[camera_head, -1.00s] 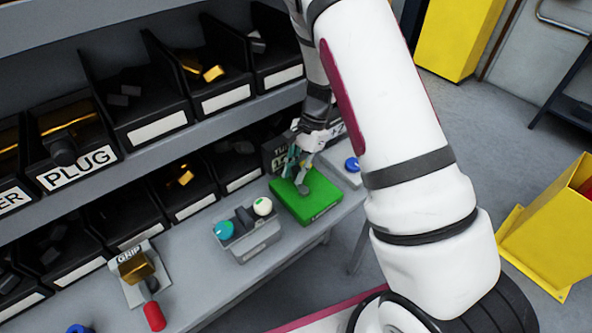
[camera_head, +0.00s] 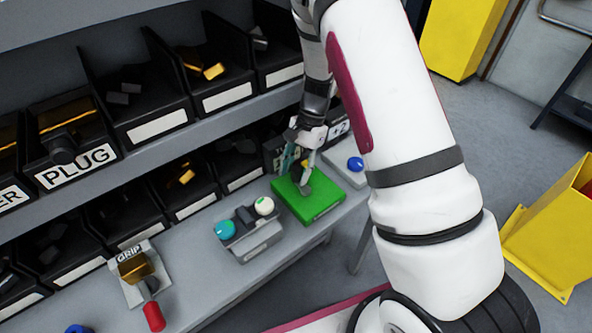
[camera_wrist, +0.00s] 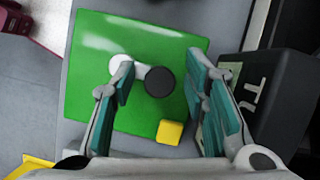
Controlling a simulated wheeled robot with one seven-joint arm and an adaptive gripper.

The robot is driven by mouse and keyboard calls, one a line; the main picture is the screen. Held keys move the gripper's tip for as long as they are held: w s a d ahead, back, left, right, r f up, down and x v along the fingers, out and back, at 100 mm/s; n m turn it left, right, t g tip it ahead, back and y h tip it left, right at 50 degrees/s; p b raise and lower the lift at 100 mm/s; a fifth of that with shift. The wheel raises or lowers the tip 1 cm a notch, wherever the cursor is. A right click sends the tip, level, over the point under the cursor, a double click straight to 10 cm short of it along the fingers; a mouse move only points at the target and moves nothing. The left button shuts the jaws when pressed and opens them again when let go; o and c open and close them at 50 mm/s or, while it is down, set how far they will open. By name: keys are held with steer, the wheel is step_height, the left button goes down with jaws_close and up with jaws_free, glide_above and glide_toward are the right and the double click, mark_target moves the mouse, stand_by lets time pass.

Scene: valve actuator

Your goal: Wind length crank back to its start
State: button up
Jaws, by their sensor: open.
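A green box (camera_head: 310,203) sits at the right end of the bench; its front label is too small to read. On its top, in the wrist view, is a crank: a light grey arm (camera_wrist: 139,71) with a round white end (camera_wrist: 121,65) on the left and a round dark knob (camera_wrist: 159,82) on the right. A yellow block (camera_wrist: 170,132) shows near the box's lower edge in the wrist view. My gripper (camera_head: 299,172) is above the box. In the wrist view my gripper (camera_wrist: 161,72) is open, its teal-padded fingers on either side of the knob, apparently not touching it.
A grey block with teal and white knobs (camera_head: 248,232) stands left of the green box. A blue button unit (camera_head: 352,166) is to its right. A dark labelled box (camera_wrist: 278,100) is close to the right finger. Bins line the shelf behind.

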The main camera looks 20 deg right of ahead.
steer(key=v, duration=1.1)
steer(key=shift+r, duration=0.35)
steer(key=s+a+r+n+t+h, duration=0.1)
steer(key=s+a+r+n+t, duration=0.15)
steer(key=s+r, duration=0.45)
steer(key=s+a+r+n+t, duration=0.1)
steer(key=s+r+n, duration=0.3)
steer(key=r, duration=0.6)
steer(key=s+r+n+t+h, duration=0.1)
steer(key=s+r+n+t, duration=0.1)
steer(key=s, duration=0.4)
steer(key=s+r+n+t+h, duration=0.2)
steer(key=s+n, duration=0.1)
steer(key=s, duration=0.4)
steer(key=shift+s+r, duration=0.2)
steer(key=shift+r, duration=0.05)
